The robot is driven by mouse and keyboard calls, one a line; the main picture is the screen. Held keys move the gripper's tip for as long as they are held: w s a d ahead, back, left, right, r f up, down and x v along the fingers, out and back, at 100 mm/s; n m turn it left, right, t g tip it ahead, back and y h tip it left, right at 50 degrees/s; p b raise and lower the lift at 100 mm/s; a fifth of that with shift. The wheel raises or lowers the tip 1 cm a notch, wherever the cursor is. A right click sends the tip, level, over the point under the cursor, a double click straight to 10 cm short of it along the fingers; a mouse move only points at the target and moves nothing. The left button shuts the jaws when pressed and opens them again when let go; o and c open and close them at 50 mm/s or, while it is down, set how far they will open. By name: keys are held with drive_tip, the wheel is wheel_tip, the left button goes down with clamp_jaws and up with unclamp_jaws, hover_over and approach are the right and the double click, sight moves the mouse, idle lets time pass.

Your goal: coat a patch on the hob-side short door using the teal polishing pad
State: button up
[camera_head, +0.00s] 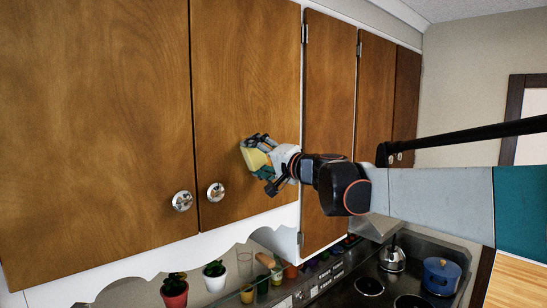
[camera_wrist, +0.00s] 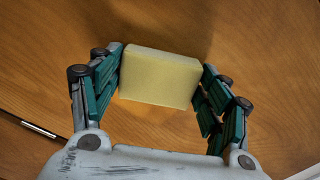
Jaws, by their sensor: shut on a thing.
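My gripper (camera_head: 262,160) is shut on a pale yellow block-shaped pad (camera_wrist: 160,78). The pad is yellow, not teal; the teal parts are the linings of my fingers, on either side of it. In the head view the pad (camera_head: 253,158) is at the lower right part of the wooden door (camera_head: 245,85) second from the left, the right one of a wide pair. The door's wood grain (camera_wrist: 255,45) fills most of the wrist view behind the pad. Whether the pad touches the door cannot be told. No coated patch is discernible.
Round knobs (camera_head: 216,192) sit left of my gripper. A longer narrow door (camera_head: 330,110) stands to the right. Below are a red potted cactus (camera_head: 174,293), a white pot (camera_head: 214,277), glasses, the hob with a kettle (camera_head: 392,256) and a blue pot (camera_head: 441,277).

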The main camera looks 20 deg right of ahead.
sight(238, 156)
drive_tip(key=shift+s+a, duration=0.3)
drive_tip(key=shift+a, duration=0.3)
drive_tip(key=shift+s+a, duration=0.3)
drive_tip(key=shift+a, duration=0.3)
drive_tip(key=shift+s+a, duration=0.3)
drive_tip(key=shift+a, duration=0.3)
drive_tip(key=shift+d+r+p, duration=0.1)
drive_tip(key=shift+r+p, duration=0.6)
drive_tip(key=shift+r, duration=0.3)
drive_tip(key=w+d, duration=0.4)
drive_tip(key=d, duration=0.6)
drive_tip(key=shift+w+d+b, duration=0.25)
drive_tip(key=shift+w+b, duration=0.1)
drive_tip(key=v, duration=0.6)
drive_tip(key=shift+f, duration=0.1)
drive_tip(key=v, duration=0.3)
drive_tip(key=shift+s, duration=0.15)
